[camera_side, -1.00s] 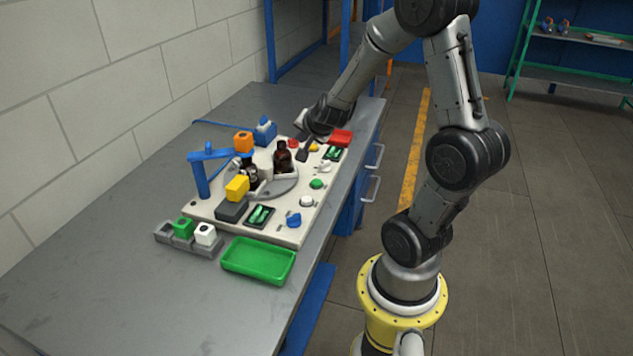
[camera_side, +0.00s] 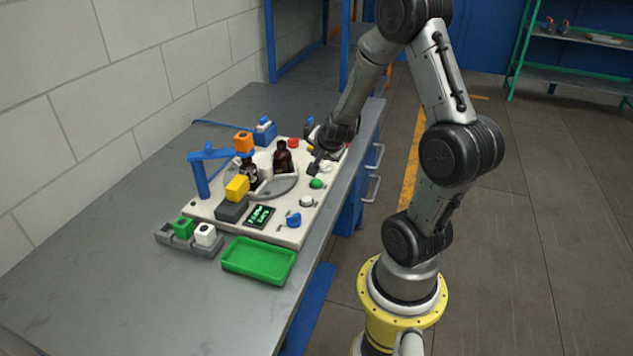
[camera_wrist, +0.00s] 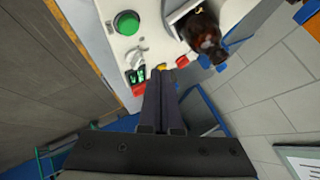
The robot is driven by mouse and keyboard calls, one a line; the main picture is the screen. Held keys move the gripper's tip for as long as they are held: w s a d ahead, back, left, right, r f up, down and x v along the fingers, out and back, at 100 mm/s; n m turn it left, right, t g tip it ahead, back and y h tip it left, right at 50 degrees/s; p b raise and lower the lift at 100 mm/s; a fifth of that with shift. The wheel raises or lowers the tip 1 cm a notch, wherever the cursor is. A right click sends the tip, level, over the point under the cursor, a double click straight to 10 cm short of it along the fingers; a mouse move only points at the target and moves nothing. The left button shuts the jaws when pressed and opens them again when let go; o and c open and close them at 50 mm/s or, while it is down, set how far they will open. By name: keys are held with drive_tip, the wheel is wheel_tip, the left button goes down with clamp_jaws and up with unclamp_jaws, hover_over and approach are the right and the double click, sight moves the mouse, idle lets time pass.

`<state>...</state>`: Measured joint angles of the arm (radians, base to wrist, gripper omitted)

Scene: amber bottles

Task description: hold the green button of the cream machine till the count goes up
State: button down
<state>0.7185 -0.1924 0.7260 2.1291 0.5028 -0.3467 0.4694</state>
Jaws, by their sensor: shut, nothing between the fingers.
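The cream machine (camera_side: 285,232) stands on the grey bench. Its green button (camera_side: 317,183) is a round dome on the right side, between two white controls. It also shows in the wrist view (camera_wrist: 126,22), clear of my fingers. My gripper (camera_side: 313,171) is shut and empty, its fingertips just behind the green button in the side view and apart from it in the wrist view (camera_wrist: 163,72). A dark display with green marks (camera_side: 260,216) is lit at the machine's front. A second small display (camera_wrist: 136,76) shows near my fingers; its reading is too small to tell.
Amber bottles (camera_side: 282,157) stand on the grey turntable (camera_side: 284,185), left of my gripper. A blue post with an arm (camera_side: 200,177), a yellow block (camera_side: 237,187), a blue knob (camera_side: 293,220) and a green tray (camera_side: 258,262) are nearby. The bench's front left is clear.

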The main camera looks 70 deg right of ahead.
sight(317, 184)
drive_tip(key=shift+f, duration=3)
drive_tip(key=shift+f, duration=0.1)
drive_tip(key=shift+f, duration=0.35)
